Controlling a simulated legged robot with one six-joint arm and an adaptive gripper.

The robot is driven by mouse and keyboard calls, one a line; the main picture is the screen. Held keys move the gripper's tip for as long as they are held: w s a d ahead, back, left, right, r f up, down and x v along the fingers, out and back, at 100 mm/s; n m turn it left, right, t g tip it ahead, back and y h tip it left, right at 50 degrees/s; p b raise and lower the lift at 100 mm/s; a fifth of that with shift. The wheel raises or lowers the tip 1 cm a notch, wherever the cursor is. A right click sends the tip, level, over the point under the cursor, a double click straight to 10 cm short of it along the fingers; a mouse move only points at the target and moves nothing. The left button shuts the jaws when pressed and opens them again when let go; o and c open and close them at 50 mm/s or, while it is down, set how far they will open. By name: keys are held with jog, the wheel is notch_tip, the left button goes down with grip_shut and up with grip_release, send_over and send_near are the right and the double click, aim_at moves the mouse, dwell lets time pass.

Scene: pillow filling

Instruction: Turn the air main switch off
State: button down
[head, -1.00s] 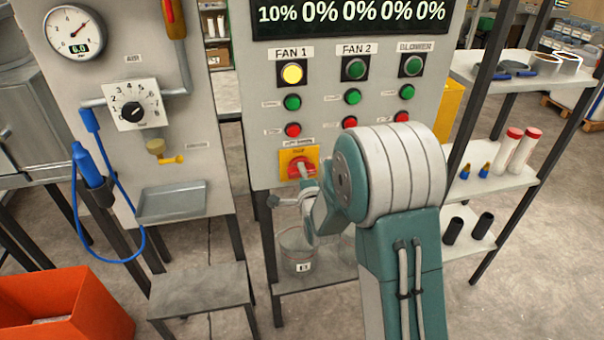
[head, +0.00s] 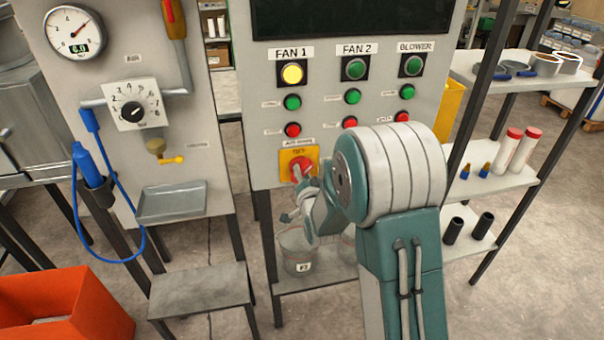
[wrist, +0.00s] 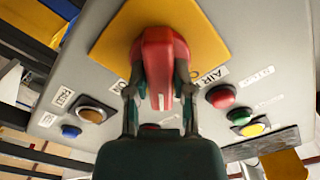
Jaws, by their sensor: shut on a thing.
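The air main switch is a red rotary handle (head: 301,169) on a yellow plate (head: 287,157), low on the grey control panel. In the wrist view the red handle (wrist: 158,62) stands out from the yellow plate (wrist: 118,42), with a partly hidden label reading "AIR" beside it. My gripper (wrist: 159,98) is shut on the handle, one finger on each side of it. In the head view my gripper (head: 304,186) is at the switch, partly hidden by my arm.
The panel's display (head: 350,18) is dark. The FAN 1 lamp (head: 292,73) is lit yellow above green and red buttons. A bucket (head: 297,262) stands below the panel. A shelf rack (head: 500,180) is at the right; an orange bin (head: 75,300) is at the lower left.

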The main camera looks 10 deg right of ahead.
jog(key=n, duration=0.4)
jog(key=shift+f, duration=0.25)
jog(key=shift+n, duration=2.2)
jog(key=shift+c, duration=2.4)
grip_release()
jog(key=shift+r, duration=0.1)
